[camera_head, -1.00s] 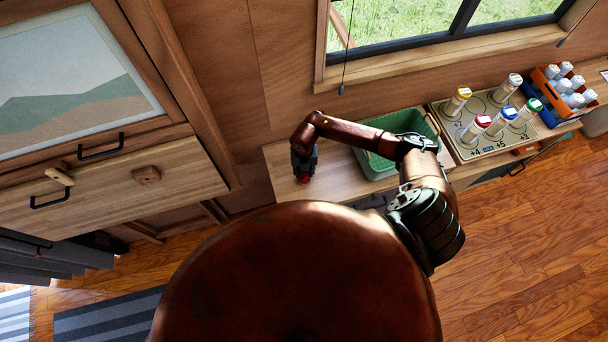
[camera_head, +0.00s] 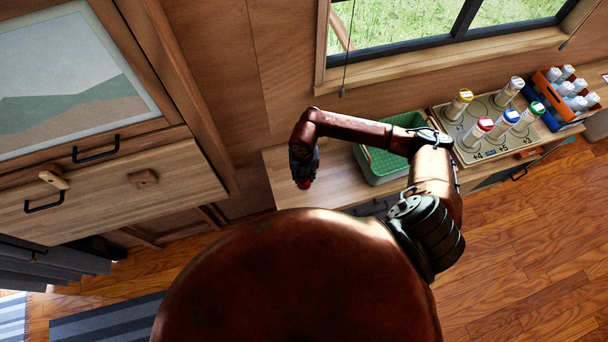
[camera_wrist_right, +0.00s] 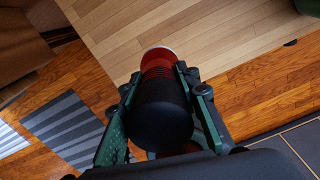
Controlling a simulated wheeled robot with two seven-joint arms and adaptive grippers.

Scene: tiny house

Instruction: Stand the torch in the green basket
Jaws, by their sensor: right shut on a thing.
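The torch (camera_wrist_right: 160,115) has a black body and a red ribbed end. In the right wrist view it lies between the fingers of my right gripper (camera_wrist_right: 160,88), which is shut on it, with the red end pointing away over the wooden counter. In the head view my right gripper (camera_head: 303,168) hangs at the counter's left end, with the red torch end (camera_head: 304,185) just below it; most of the torch is hidden there. The green basket (camera_head: 378,166) stands on the counter to the right of the gripper, partly behind my right arm. My left gripper is not in view.
The wooden counter (camera_head: 333,185) has bare room left of the basket. Right of the basket is a board (camera_head: 468,154) with several capped tubes, then an orange crate (camera_head: 546,84) of white-capped bottles. A window is behind; a wooden cabinet (camera_head: 110,200) stands left.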

